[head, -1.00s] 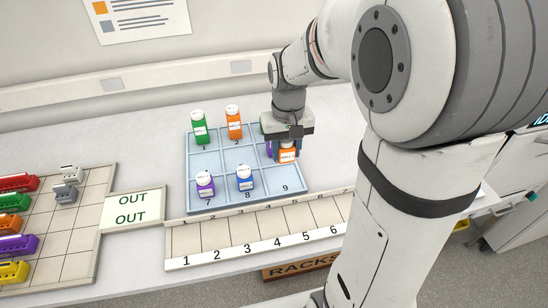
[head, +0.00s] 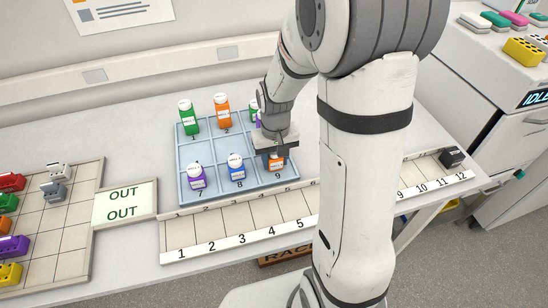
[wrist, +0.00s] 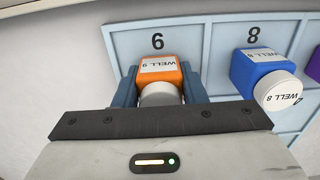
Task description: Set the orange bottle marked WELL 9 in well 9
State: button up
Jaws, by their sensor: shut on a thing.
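My gripper (head: 274,157) is over the front right corner of the blue tray (head: 188,152), at well 9. It is shut on the orange bottle (head: 277,163), which also shows in the wrist view (wrist: 158,68) between the two blue fingers, its label reading WELL 9 and its white cap toward the camera. The bottle looks upright and low within well 9, just behind the printed 9. I cannot tell whether its base touches the tray floor.
A blue bottle (head: 237,168) stands in well 8 and a purple one (head: 196,177) in well 7. A green bottle (head: 189,118) and another orange bottle (head: 222,111) stand at the back. Bottles behind my gripper are partly hidden. A numbered rack strip (head: 238,237) lies in front.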

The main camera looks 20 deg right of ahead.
jog(key=shift+f, duration=0.25)
jog(key=o, duration=1)
jog(key=shift+r, duration=0.15)
notch_tip(320, 180, up, 12)
jog(key=shift+s+r, duration=0.1)
jog(key=shift+r, duration=0.05)
jog(key=s+r+t, duration=0.1)
jog(key=s, duration=0.3)
jog(key=s+r+t, duration=0.1)
jog(key=s, duration=0.4)
jog(key=s+t, duration=0.1)
jog(key=s, duration=0.4)
jog(key=shift+r, duration=0.4)
